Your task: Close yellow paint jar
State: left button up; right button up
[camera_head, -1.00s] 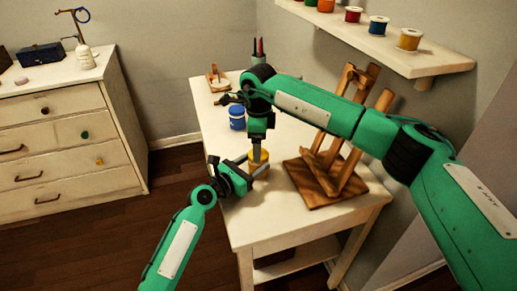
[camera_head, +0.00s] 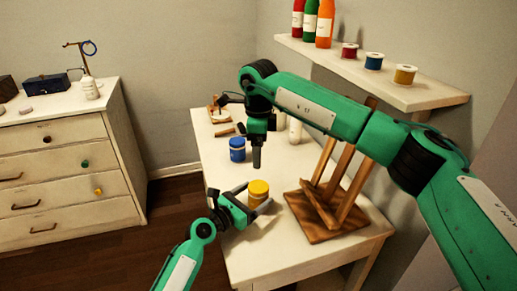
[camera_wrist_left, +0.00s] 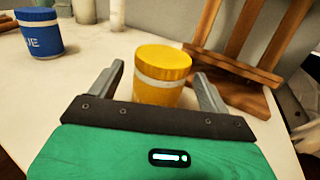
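The yellow paint jar (camera_head: 258,192) stands upright near the table's front left edge, with a yellow lid on top and a pale band below it. In the left wrist view the jar (camera_wrist_left: 161,78) sits between the fingers, with a gap on each side. My left gripper (camera_head: 250,198) is open around the jar, low at the table. My right gripper (camera_head: 256,158) points down above and behind the jar, clear of the lid. Its fingers overlap in this view, so their opening is hidden.
A blue paint jar (camera_head: 237,149) stands farther back on the white table (camera_head: 222,172). A wooden easel (camera_head: 325,212) stands to the right of the yellow jar. A dresser (camera_head: 60,160) stands at left.

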pick_arm(q)
jog(key=v, duration=1.4)
jog(key=shift+p, duration=0.35)
jog(key=shift+d, duration=0.1)
